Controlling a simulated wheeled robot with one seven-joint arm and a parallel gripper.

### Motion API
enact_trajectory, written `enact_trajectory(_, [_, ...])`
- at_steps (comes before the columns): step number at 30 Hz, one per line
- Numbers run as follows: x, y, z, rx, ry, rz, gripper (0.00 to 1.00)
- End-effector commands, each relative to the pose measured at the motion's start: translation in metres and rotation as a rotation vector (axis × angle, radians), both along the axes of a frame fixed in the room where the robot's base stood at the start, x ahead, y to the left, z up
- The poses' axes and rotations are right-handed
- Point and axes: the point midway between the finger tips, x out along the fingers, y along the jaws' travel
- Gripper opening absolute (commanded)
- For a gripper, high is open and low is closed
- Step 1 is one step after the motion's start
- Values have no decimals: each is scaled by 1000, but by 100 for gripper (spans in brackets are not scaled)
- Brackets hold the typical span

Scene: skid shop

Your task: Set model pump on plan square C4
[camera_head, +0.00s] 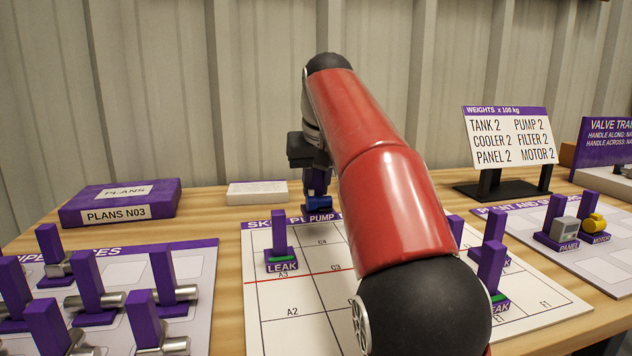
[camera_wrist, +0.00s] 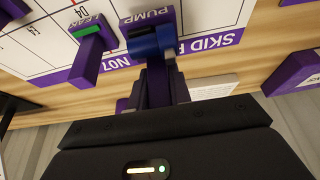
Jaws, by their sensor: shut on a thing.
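The model pump (camera_head: 319,204), a blue body on a purple base labelled PUMP, is at the far edge of the skid plan board (camera_head: 252,310), over its purple title strip. Whether its base touches the board I cannot tell. My gripper (camera_head: 317,180) is shut on the pump's purple upright handle. In the wrist view the pump (camera_wrist: 150,40) shows just beyond the fingers (camera_wrist: 158,88). Square C4 (camera_head: 322,242) is in front of the pump in the head view, partly hidden by my red arm.
A purple LEAK marker (camera_head: 280,245) stands left of C4, close to the pump. More LEAK markers (camera_head: 492,270) stand right of my arm. Pipe pieces (camera_head: 95,290) crowd the left board. PANEL and MOTOR models (camera_head: 597,225) stand on the right board. A white booklet (camera_head: 257,192) lies behind.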

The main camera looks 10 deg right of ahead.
Motion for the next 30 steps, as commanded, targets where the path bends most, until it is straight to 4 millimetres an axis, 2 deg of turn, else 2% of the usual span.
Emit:
enact_trajectory(13, [0,0,-24,-1,1,-1,0])
enact_trajectory(30, [-1,0,-24,0,1,0,0])
